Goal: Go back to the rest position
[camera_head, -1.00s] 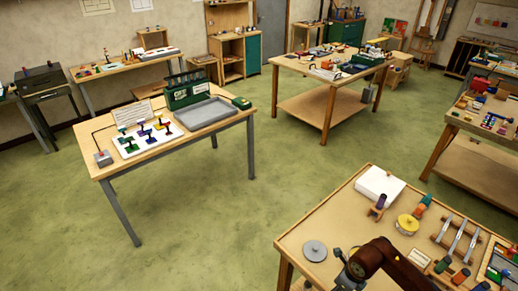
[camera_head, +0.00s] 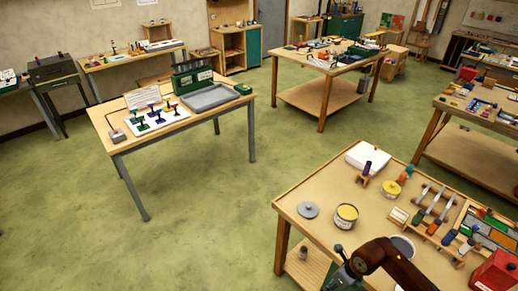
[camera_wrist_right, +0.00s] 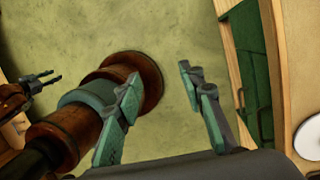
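My right arm shows in the head view as a brown link at the bottom, in front of the near table (camera_head: 325,190). A grey end part of it is at the bottom edge, and its fingers cannot be made out there. My left gripper is out of the head view.
The near table holds a grey lid (camera_head: 308,210), an open yellow tin (camera_head: 346,216), a white block (camera_head: 368,155), a rack of tools (camera_head: 430,207) and a red box (camera_head: 495,272). A second table (camera_head: 160,145) stands at left. Green floor (camera_head: 200,235) between them is clear.

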